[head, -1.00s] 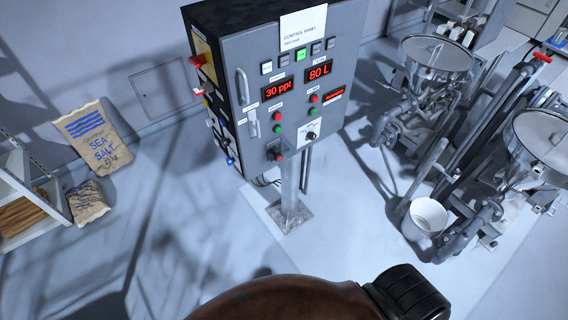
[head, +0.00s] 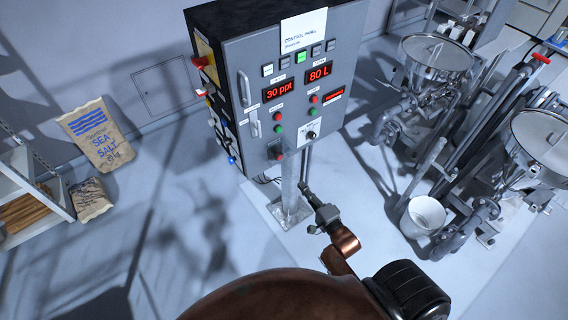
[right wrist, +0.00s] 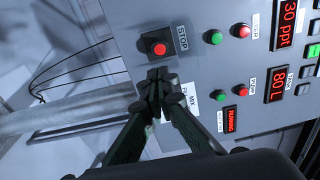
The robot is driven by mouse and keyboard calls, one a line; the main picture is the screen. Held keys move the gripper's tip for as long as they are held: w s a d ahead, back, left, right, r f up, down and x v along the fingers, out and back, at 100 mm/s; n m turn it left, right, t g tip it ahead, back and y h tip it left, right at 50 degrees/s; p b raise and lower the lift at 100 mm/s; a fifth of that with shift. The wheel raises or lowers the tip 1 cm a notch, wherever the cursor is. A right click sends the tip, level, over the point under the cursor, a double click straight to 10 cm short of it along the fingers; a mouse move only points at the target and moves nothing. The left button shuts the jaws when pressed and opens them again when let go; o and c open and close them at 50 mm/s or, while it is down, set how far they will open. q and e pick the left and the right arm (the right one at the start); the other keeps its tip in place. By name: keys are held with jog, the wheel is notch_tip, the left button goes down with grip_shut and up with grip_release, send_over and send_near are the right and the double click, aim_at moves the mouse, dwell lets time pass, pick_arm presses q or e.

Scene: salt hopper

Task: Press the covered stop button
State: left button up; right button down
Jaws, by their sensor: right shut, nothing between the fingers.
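The red stop button (right wrist: 160,49) sits on a dark square base on the grey control panel, with a STOP label (right wrist: 180,38) beside it in the right wrist view. I cannot tell whether a clear cover lies over it. In the head view the button (head: 278,156) is small, at the panel's lower edge. My right gripper (head: 304,187) is below and to the right of it, with its fingers together and empty. In the right wrist view its fingertips (right wrist: 158,78) appear just below the button; contact cannot be told. My left gripper is out of view.
The control panel (head: 232,60) stands on a post (head: 290,190) and carries other red and green buttons, a handle and lit displays. Steel hoppers (head: 437,58) and pipes stand to the right, with a white bucket (head: 423,216). Salt bags (head: 97,135) lie at the left.

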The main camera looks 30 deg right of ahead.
jog(key=shift+w, duration=0.1)
jog(key=w, duration=1.3)
jog(key=shift+w+p, duration=0.4)
